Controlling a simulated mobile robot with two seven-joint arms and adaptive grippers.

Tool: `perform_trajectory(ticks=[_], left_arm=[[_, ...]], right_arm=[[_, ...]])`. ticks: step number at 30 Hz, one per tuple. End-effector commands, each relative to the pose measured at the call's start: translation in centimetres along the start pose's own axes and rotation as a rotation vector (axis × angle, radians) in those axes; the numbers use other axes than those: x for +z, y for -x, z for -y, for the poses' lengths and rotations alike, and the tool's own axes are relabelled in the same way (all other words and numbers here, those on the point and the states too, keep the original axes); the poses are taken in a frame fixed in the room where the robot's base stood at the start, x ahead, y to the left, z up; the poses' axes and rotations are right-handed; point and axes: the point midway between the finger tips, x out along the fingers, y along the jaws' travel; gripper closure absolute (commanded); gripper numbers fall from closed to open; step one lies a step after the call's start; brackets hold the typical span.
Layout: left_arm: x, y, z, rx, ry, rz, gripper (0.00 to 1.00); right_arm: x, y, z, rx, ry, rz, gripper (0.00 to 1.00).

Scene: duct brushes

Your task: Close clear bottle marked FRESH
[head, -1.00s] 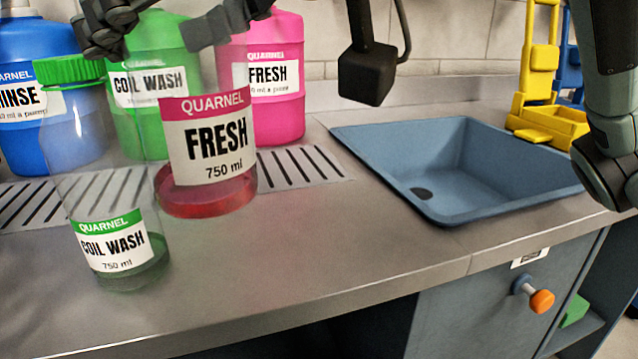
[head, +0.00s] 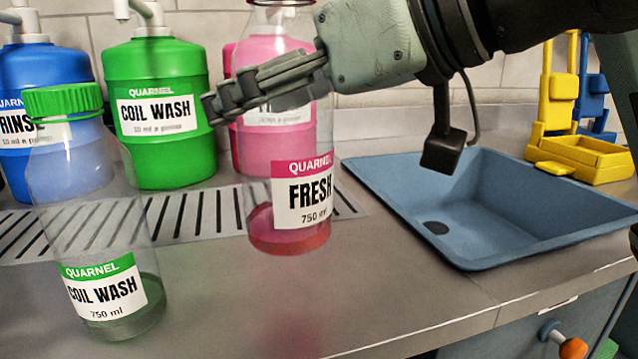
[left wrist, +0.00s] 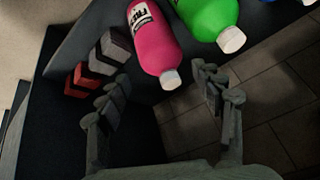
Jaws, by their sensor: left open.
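The clear FRESH bottle (head: 303,192), with a pink-red liquid at its base, is upright. It appears raised above the counter, with its faint pink reflection lower down. My right gripper (head: 268,85) comes in from the upper right and is shut across the bottle's upper part. The bottle's neck reaches the top edge of the head view, so its mouth is cut off and no cap can be made out. My left gripper (left wrist: 158,78) shows only in the left wrist view, open, with nothing visible between its fingers.
A green-capped clear COIL WASH bottle (head: 100,285) stands at the front left. Blue (head: 40,110), green (head: 160,75) and pink (head: 240,140) jugs stand at the back. The front middle counter is clear.

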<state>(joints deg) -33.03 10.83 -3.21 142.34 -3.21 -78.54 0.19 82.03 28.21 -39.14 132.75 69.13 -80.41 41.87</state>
Motion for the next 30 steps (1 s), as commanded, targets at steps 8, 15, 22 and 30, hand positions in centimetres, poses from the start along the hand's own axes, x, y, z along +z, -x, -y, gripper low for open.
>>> perform_trajectory(ticks=[8, 15, 22, 30], left_arm=[[-4.1, -0.1, -2.0, 0.042, -0.005, -0.186, 0.34], [-4.9, 0.0, -2.3, 0.049, -0.005, -0.216, 0.34], [-5.1, 0.0, -2.5, 0.051, -0.006, -0.230, 0.34], [-9.2, 1.0, -4.6, 0.097, -0.003, -0.421, 0.34]], right_arm=[[3.4, 0.2, -4.7, 0.001, -0.003, 0.000, 1.00], [3.7, 0.3, -5.3, -0.001, 0.002, -0.002, 1.00], [4.1, 0.1, -5.2, -0.001, 0.001, -0.001, 1.00], [7.0, -1.0, -5.2, -0.001, 0.000, 0.000, 1.00]])
